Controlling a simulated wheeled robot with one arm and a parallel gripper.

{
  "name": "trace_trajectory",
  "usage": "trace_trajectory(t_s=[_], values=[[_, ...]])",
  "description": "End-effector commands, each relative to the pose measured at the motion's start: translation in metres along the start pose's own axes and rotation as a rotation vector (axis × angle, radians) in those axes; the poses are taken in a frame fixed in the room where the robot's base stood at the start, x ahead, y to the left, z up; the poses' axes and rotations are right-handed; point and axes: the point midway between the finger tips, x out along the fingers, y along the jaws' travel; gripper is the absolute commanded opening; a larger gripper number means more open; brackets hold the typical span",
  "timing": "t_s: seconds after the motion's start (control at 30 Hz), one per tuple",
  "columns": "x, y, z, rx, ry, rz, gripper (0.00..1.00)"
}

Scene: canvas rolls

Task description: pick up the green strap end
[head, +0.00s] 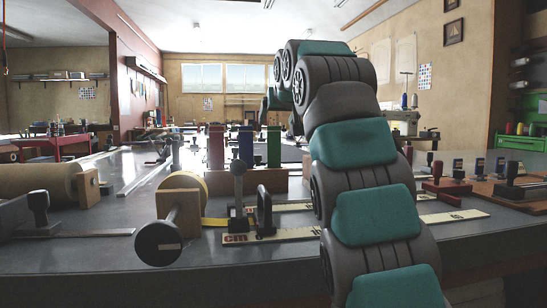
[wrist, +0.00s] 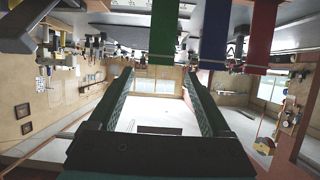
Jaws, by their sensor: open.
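In the head view my arm hides the gripper.
A yellow tape roll (head: 184,181), a black-handled tool (head: 264,208) and rulers (head: 455,216) lie in front. A brown roll (head: 38,183) is at left.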

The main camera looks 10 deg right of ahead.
Motion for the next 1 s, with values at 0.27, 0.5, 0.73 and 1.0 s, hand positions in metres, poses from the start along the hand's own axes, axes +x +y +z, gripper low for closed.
trace_trajectory(t_s=[0.27,0.5,0.73,1.0], values=[[0.026,0.0,0.005,0.0,-0.003,0.001,0.82],[0.051,0.0,0.005,0.0,-0.001,0.0,0.82],[0.054,-0.001,0.006,0.001,-0.001,0.0,0.82],[0.054,-0.001,0.006,0.0,-0.001,0.0,0.59]])
